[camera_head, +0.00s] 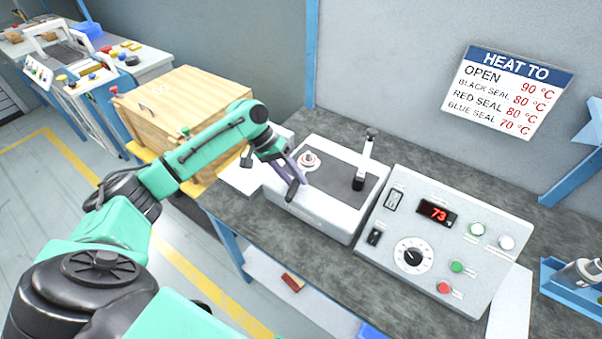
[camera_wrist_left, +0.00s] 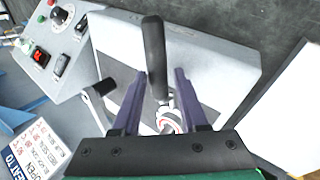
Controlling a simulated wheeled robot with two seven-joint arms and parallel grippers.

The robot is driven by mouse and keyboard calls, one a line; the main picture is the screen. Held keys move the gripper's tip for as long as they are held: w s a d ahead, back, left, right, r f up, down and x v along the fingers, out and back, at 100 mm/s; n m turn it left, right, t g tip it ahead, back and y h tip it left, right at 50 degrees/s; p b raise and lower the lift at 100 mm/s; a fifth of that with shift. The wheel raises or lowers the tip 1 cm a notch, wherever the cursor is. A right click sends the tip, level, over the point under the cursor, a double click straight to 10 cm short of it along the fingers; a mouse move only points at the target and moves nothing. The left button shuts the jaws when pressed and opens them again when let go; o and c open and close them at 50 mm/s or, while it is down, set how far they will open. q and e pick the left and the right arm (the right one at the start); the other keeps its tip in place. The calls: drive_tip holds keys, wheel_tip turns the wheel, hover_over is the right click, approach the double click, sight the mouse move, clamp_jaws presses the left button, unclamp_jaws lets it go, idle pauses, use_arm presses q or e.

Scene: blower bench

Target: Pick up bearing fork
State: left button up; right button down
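My left gripper (camera_head: 291,174) is over the left part of the white heater box, with its purple fingers pointing down. In the left wrist view its fingers (camera_wrist_left: 159,75) are apart, on either side of a black-handled tool that appears to be the bearing fork (camera_wrist_left: 154,50). A gap shows between the handle and the right finger; contact with the left finger is unclear. The fork's metal end reaches toward a ringed bearing (camera_wrist_left: 168,120) on the box. The bearing also shows in the head view (camera_head: 308,161). My right gripper is out of view.
The heater box (camera_head: 318,208) has an upright black-topped lever (camera_head: 366,160) on its right. A control panel (camera_head: 435,240) reading 73 stands to its right. A wooden crate (camera_head: 165,110) is at left. Bare bench (camera_head: 285,235) lies in front of the box.

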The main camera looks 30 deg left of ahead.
use_arm(q)
drive_tip(key=c, duration=0.5)
drive_tip(key=shift+d, duration=0.1)
clamp_jaws()
drive_tip(key=shift+r, duration=0.1)
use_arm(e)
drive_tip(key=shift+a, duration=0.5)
use_arm(q)
drive_tip(key=shift+r, duration=0.1)
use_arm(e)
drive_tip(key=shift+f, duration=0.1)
